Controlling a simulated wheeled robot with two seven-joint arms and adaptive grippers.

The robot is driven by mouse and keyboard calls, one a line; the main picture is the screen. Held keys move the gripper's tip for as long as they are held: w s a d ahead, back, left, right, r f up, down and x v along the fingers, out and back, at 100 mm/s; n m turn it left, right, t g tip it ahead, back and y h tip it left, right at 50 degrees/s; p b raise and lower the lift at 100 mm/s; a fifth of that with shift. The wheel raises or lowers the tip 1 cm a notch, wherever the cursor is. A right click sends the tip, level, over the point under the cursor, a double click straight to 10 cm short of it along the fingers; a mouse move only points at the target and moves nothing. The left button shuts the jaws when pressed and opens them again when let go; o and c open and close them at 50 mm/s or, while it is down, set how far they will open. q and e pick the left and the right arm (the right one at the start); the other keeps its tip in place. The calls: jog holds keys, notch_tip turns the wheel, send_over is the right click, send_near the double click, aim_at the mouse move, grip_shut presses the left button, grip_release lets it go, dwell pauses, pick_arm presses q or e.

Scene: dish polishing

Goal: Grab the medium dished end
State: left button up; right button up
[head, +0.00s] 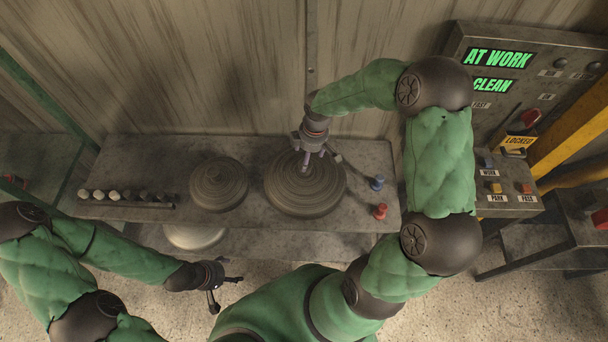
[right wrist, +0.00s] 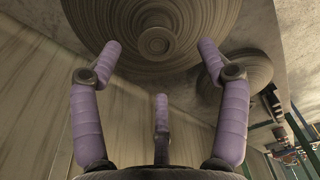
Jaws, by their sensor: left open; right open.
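Two grey-brown round dished ends with ring marks lie on the bench. The bigger one (head: 325,203) is at the bench's middle right, and the smaller one (head: 218,184) is to its left. A pale rounded dish (head: 193,238) shows partly under the bench's front edge. I cannot tell which is the medium one. My right gripper (head: 306,163) is open over the bigger dish. In the right wrist view its spread purple fingers (right wrist: 159,62) point at that dish (right wrist: 155,14), with the smaller one (right wrist: 240,80) beside it. My left gripper (head: 228,288) is open and empty, in front of the bench.
A control panel (head: 510,195) with buttons stands at right, under a screen reading "AT WORK" (head: 498,58). A wall is behind.

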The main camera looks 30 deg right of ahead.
jog(key=shift+w+a+f, duration=0.1)
jog(key=shift+w+f, duration=0.1)
jog(key=shift+f, duration=1.45)
jog(key=f, duration=0.4)
jog(key=shift+w, duration=0.3)
jog(key=shift+a, duration=0.1)
grip_shut()
jog(key=shift+w+r, duration=0.1)
jog(key=shift+r, duration=0.1)
